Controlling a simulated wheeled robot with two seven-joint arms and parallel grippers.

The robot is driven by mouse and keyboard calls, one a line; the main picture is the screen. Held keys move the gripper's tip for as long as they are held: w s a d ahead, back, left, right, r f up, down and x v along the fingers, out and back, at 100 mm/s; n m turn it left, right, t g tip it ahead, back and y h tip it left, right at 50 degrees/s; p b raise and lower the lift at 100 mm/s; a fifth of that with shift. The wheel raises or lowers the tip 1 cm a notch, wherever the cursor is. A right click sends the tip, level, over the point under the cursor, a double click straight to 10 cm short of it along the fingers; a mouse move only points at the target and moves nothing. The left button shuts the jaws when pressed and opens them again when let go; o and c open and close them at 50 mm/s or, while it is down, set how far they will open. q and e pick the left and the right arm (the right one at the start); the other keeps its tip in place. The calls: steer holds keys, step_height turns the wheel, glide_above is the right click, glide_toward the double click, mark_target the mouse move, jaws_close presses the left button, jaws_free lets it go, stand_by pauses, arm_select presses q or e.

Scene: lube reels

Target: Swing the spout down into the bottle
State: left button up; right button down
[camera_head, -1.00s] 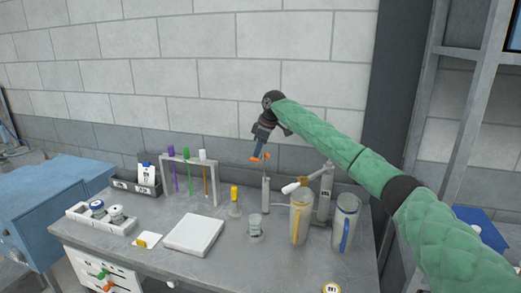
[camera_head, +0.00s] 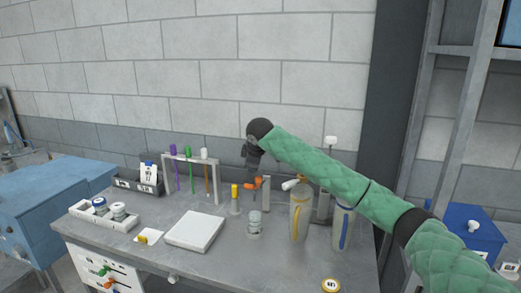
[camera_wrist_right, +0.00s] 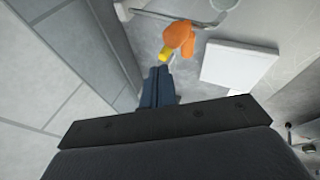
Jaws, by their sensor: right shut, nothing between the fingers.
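An orange piece (camera_head: 252,184) sits at the top of a grey post, above a small grey jar or bottle (camera_head: 254,225) on the workbench (camera_head: 205,265). In the right wrist view the orange piece (camera_wrist_right: 180,38) lies by a thin curved metal tube (camera_wrist_right: 165,16), which looks like the spout. My right gripper (camera_wrist_right: 157,70) points down with its blue fingers shut and empty, close to the orange piece. Whether they touch, I cannot tell. The right gripper (camera_head: 253,172) is blurred in the head view. My left gripper is not in view.
A yellow-capped bottle (camera_head: 235,195) and a white slab (camera_head: 197,230) stand left of the jar. Two tall clear containers (camera_head: 299,215) and a white-tipped handle (camera_head: 290,184) are to the right. A rack with coloured sticks (camera_head: 190,160) stands behind, before the wall.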

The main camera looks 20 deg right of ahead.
steer(key=shift+r, duration=0.1)
steer(key=shift+w, duration=0.1)
steer(key=shift+w+d+p, duration=0.15)
steer(key=shift+p, duration=0.15)
steer(key=shift+w+d+p, duration=0.3)
steer(key=shift+w+d, duration=0.05)
steer(key=shift+w, duration=0.15)
